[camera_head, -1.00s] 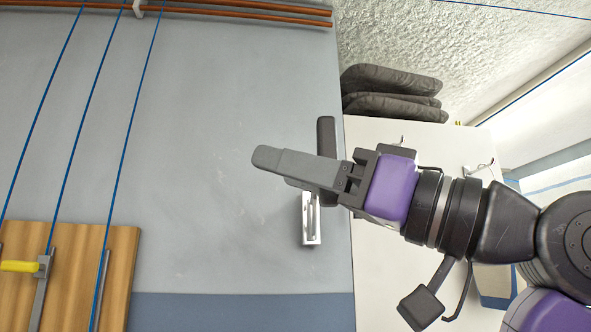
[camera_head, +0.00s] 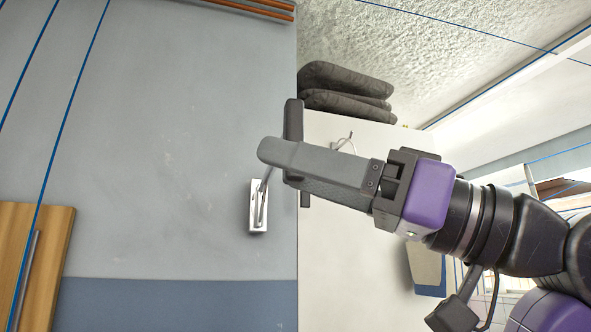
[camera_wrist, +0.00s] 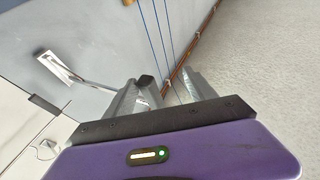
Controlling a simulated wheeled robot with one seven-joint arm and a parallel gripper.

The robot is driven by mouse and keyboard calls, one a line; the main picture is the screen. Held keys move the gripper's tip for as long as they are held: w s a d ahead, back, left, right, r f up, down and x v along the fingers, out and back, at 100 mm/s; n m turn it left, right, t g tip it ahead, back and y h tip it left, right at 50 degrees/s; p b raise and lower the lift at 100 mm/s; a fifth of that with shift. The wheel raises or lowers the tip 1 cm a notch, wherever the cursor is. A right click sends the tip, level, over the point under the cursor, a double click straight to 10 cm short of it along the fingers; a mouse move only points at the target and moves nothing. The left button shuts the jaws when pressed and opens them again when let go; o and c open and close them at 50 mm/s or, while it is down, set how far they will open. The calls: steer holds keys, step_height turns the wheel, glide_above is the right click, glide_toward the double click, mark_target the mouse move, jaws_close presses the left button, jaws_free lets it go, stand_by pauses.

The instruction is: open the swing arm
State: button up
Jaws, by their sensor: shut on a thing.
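The swing arm has a pale metal bracket (camera_head: 258,207) on the grey wall and a thin silver rod (camera_head: 265,183) leading up behind my fingers. A dark upright grip (camera_head: 293,118) crosses behind my fingers and seems to be the arm's end. My gripper (camera_head: 282,155) is shut on this grip. In the wrist view, the bracket (camera_wrist: 60,67) is upper left, and the rod (camera_wrist: 97,84) runs from it toward my left finger. The grip's dark end (camera_wrist: 146,80) shows between my fingers (camera_wrist: 160,92). The join of rod and grip is hidden.
The wall's right edge lies close to my gripper, beside a white surface (camera_head: 330,225) with a small hook (camera_head: 343,141). Dark folded cushions (camera_head: 345,90) lie beyond. A wooden board (camera_head: 30,250) is lower left. Blue lines cross the left side.

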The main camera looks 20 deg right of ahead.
steer(key=shift+s, duration=0.2)
steer(key=d+f+b, duration=0.3)
steer(key=d, duration=0.5)
steer(key=shift+s+f, duration=0.15)
steer(key=shift+s, duration=0.2)
stand_by(0.3)
steer(key=shift+d, duration=0.1)
stand_by(0.3)
